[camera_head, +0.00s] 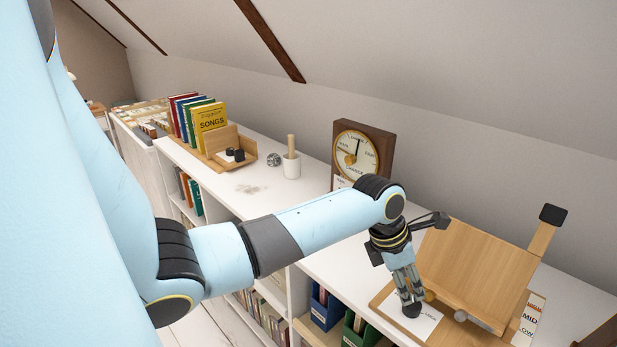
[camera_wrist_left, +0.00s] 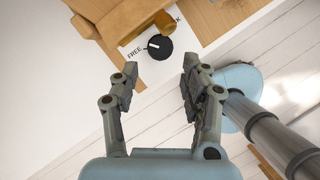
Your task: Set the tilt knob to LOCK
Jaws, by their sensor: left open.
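The tilt knob (camera_wrist_left: 158,47) is round and black with a white pointer mark. It sits on a white label card (camera_wrist_left: 150,66), and the mark points left toward the word FREE (camera_wrist_left: 134,53). Only a final K of the other word shows at upper right. My left gripper (camera_wrist_left: 160,72) is open, its two fingers apart with the knob just beyond and between their tips. In the head view my left gripper (camera_head: 409,298) points down over the white card (camera_head: 427,322) at the front left of the wooden book stand (camera_head: 470,262). My right gripper is not in view.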

